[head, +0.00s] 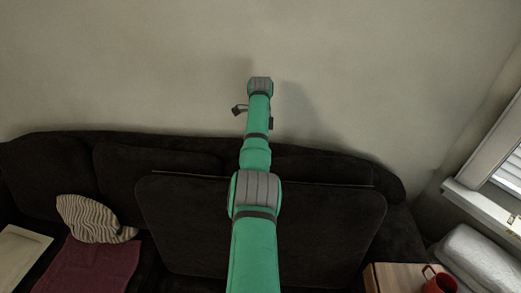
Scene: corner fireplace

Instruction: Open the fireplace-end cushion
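A large dark cushion (335,232) with rounded corners stands raised and leaning against the back of the dark sofa (45,160), behind my arm. Its lower edge is partly out of sight at the bottom of the head view. My gripper (254,115) is at the far end of my green arm, in front of the wall and above the cushion's top edge, apart from it. Only small dark parts show on either side of the arm; the fingertips are mostly hidden, so I cannot tell whether they are open. No fireplace is in view.
A striped pillow (90,218) and a maroon cloth (95,268) lie on the sofa at left, beside a pale board (20,255). At right are a wooden surface (390,278), a red mug (440,282), a grey cushion (478,262) and a window (505,170).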

